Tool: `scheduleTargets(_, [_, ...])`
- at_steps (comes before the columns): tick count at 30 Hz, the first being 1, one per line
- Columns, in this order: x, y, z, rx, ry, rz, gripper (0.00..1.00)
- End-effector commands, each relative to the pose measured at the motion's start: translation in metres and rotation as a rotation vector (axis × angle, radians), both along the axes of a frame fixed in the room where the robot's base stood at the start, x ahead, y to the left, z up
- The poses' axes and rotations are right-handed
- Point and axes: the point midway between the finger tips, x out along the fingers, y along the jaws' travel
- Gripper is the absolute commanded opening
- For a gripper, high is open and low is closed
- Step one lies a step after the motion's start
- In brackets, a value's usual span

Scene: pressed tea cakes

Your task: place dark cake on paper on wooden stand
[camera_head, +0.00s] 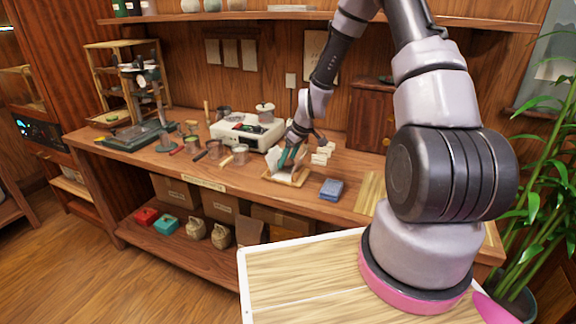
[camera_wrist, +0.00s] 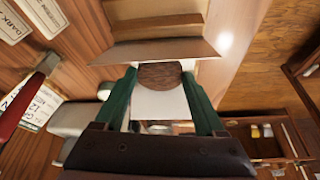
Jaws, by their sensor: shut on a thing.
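My gripper (camera_head: 291,155) is low over the workbench, at the wooden stand (camera_head: 299,181) near the bench's front edge. In the wrist view its green fingers (camera_wrist: 160,92) are shut on the dark cake (camera_wrist: 158,75), a round brown disc. White paper (camera_head: 279,160) rises around the fingers in the head view; white paper also shows beside the cake in the wrist view (camera_wrist: 158,104). Stepped wood of the stand (camera_wrist: 158,27) lies at the top of the wrist view. The cake is hidden in the head view, and I cannot tell whether it touches the paper.
A blue block (camera_head: 332,188) lies right of the stand. Small white blocks (camera_head: 322,154) stand behind it. A white appliance (camera_head: 247,131) and several jars and tools are to the left. A wooden cabinet (camera_head: 370,113) stands at the back right.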

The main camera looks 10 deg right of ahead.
Motion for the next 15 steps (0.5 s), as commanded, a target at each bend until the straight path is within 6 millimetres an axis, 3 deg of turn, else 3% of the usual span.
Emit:
scheduleTargets(5, [0.0, 0.0, -0.026, 0.001, 0.002, -0.001, 0.11])
scheduleTargets(15, [0.0, 0.0, -0.029, -0.001, 0.001, 0.0, 0.11])
